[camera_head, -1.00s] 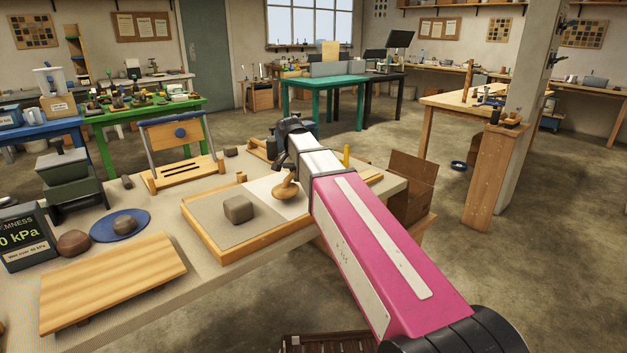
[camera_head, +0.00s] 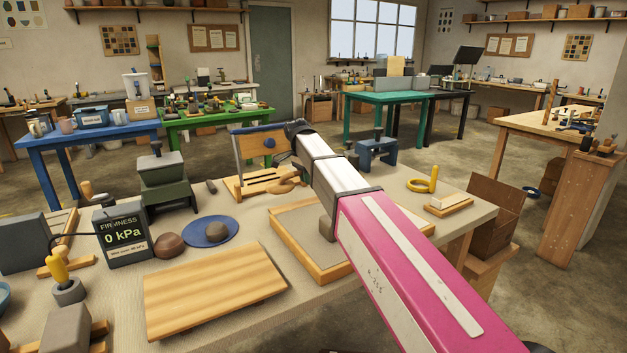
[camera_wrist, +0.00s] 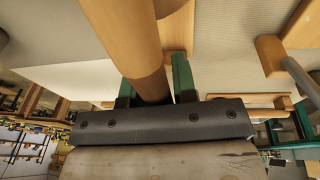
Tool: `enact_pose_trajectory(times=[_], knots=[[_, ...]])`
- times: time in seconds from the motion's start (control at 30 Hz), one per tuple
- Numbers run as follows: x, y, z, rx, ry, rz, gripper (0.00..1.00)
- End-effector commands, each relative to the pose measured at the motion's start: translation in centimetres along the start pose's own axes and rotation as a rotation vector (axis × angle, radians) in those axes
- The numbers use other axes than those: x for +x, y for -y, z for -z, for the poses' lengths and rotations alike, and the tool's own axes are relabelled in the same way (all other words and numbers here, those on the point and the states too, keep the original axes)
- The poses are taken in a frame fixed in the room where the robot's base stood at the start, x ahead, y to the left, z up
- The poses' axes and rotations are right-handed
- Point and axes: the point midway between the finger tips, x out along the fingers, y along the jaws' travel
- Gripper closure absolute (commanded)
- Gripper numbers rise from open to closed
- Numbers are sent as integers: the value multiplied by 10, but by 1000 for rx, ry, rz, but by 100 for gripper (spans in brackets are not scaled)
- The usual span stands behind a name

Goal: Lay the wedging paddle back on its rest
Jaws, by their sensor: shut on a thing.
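My gripper (camera_wrist: 155,88) is shut on a thick, round wooden piece, which I take to be the wedging paddle (camera_wrist: 128,38). It runs away between the green fingers in the wrist view. In the head view, a rounded wooden part of the paddle (camera_head: 287,184) shows below my wrist, by the slotted wooden base (camera_head: 252,186) with a blue frame and upright panel. My fingers are hidden there by the arm. Whether the paddle touches the base cannot be told. Which piece is the paddle's rest is unclear.
The wood-framed board (camera_head: 300,252) lies under my arm with a grey block (camera_head: 327,228). In front are a raised wooden board (camera_head: 215,286), a blue disc (camera_head: 190,233) with a lump and a firmness meter (camera_head: 124,235). A green press (camera_head: 162,180) and blue stand (camera_head: 377,155) stand behind.

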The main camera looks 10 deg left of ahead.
Motion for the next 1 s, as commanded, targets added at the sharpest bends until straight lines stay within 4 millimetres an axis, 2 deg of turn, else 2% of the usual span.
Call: enact_pose_trajectory(times=[0.47,1.0], knots=[[5,0,-1,-1,1,0,100],[50,5,-8,-1,1,-1,100]])
